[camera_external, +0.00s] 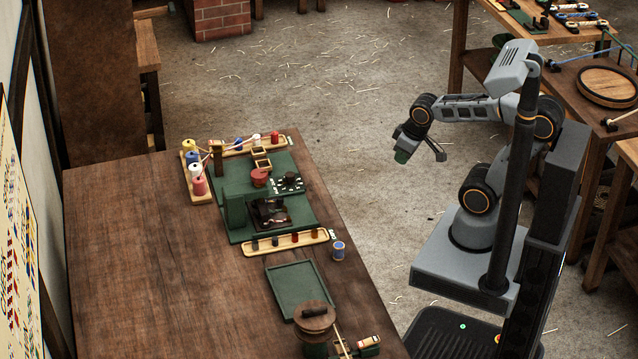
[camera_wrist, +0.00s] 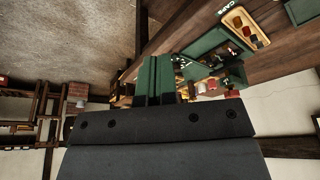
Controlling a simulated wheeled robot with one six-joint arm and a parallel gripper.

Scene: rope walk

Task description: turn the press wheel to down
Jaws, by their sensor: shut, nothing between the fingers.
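A green press-like machine (camera_external: 235,208) stands on the wooden table, with a dark part in front of it. A small dark knobbed wheel (camera_external: 290,181) sits on the green base behind it; I cannot tell for certain that this is the press wheel, or which way it is set. My gripper (camera_external: 403,156) hangs in the air to the right of the table, well apart from the machine and touching nothing. In the wrist view my green fingers (camera_wrist: 155,78) are together and empty. Part of the green equipment (camera_wrist: 205,45) shows beyond them, partly hidden by the fingers.
Thread spools (camera_external: 199,186) stand at the back. The table's left side (camera_external: 130,260) is clear.

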